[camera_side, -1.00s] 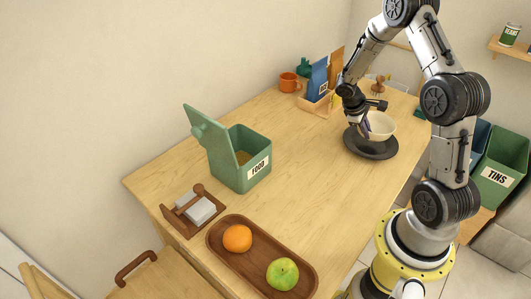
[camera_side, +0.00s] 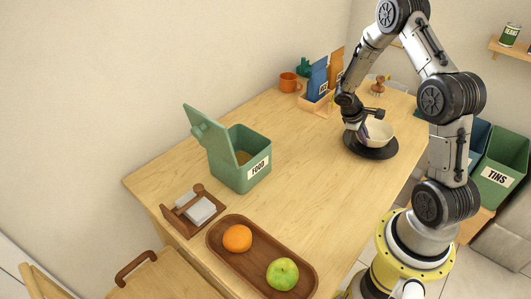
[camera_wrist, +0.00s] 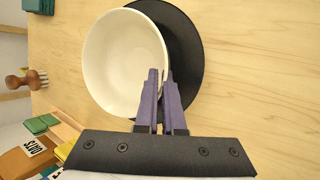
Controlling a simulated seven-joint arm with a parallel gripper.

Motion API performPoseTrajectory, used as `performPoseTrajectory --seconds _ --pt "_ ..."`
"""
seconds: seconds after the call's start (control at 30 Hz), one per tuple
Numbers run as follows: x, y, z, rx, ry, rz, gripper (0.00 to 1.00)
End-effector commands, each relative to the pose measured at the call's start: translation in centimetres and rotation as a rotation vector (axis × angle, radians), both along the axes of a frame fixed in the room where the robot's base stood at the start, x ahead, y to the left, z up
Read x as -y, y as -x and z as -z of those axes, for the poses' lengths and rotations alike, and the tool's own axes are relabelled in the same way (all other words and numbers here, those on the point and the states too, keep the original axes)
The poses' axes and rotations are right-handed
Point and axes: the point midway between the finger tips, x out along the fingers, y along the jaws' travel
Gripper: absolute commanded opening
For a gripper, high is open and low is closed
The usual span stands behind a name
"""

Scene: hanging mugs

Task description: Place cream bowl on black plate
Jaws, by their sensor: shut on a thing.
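The cream bowl (camera_side: 378,132) is upright over the black plate (camera_side: 371,151) at the far right of the table in the side view. In the wrist view the bowl (camera_wrist: 115,62) sits off-centre over the plate (camera_wrist: 190,45), toward the left, and hides much of it. My gripper (camera_side: 362,132) is shut on the bowl's near rim; its purple fingers (camera_wrist: 165,80) straddle the wall in the wrist view. Whether the bowl's base touches the plate is hard to tell.
A wooden box with packets (camera_side: 318,85), an orange mug (camera_side: 290,82) and a wooden-handled brush (camera_side: 378,86) stand behind the plate. A green food bin (camera_side: 240,165), a tray of fruit (camera_side: 258,258) and a napkin holder (camera_side: 193,210) are nearer. The mid-table is clear.

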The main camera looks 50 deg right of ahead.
Motion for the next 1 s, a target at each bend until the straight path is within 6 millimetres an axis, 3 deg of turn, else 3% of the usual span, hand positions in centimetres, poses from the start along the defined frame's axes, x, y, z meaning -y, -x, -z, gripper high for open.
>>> performPoseTrajectory --seconds 0.8,1.0 --pt "0.05 -0.04 0.75 0.002 0.001 0.001 0.0" --pt "0.04 -0.04 0.77 0.001 0.001 0.0 0.38"
